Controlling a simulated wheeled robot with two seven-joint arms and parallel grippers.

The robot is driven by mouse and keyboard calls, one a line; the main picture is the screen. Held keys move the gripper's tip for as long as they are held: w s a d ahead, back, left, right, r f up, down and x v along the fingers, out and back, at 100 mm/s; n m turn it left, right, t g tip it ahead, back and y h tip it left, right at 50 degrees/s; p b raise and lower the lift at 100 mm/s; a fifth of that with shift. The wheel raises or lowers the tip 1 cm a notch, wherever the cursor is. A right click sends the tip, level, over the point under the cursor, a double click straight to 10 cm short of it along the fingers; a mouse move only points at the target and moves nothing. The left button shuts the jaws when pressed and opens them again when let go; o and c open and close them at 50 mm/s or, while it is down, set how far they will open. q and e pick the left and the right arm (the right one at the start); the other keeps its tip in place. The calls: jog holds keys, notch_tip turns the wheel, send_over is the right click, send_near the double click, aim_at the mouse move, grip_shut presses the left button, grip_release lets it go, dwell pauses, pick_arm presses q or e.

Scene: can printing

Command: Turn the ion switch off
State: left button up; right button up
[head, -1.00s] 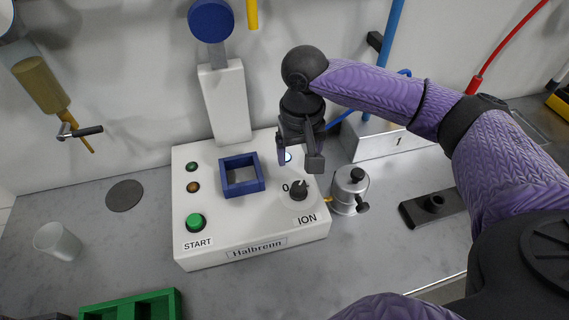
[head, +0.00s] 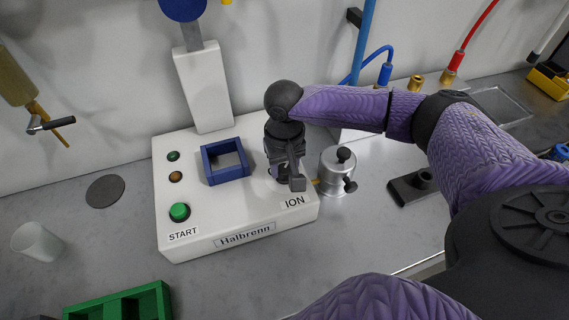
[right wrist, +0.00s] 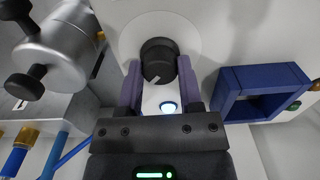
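The ion switch is a black round knob (right wrist: 158,60) on a white disc, with a pale pointer mark toward the lower left in the right wrist view. A blue-white lamp (right wrist: 168,107) beside it glows. My right gripper (right wrist: 160,75) is open, its purple fingers on either side of the knob; whether they touch it is unclear. In the head view, my right gripper (head: 284,178) hides most of the knob and lamp. The white Halbrenn machine (head: 200,225) carries the ION label (head: 295,202). My left gripper is not in view.
A metal canister (head: 338,175) stands close to the machine's right side. A blue square frame (head: 226,178) and green START button (head: 179,212) are on the machine's top. A white cup (head: 37,243) and green tray (head: 122,304) are at left.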

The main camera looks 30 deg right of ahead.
grip_shut()
jog(key=shift+r, duration=0.1)
jog(key=n+p, duration=0.1)
jog(key=p, duration=0.2)
jog(key=n+p, duration=0.2)
jog(key=p, duration=0.2)
jog(key=shift+r, duration=0.25)
jog(key=shift+n+p, duration=0.35)
jog(key=shift+n, duration=0.25)
jog(key=n, duration=0.1)
jog(key=n+p, duration=0.1)
jog(key=shift+f+n, duration=0.2)
jog(key=shift+n, duration=0.1)
jog(key=n+p, duration=0.1)
jog(key=n, duration=0.2)
jog(key=shift+n, duration=0.4)
jog(key=n, duration=0.3)
jog(key=shift+w+p, duration=0.1)
jog(key=shift+p, duration=0.3)
jog(key=shift+n, duration=2.1)
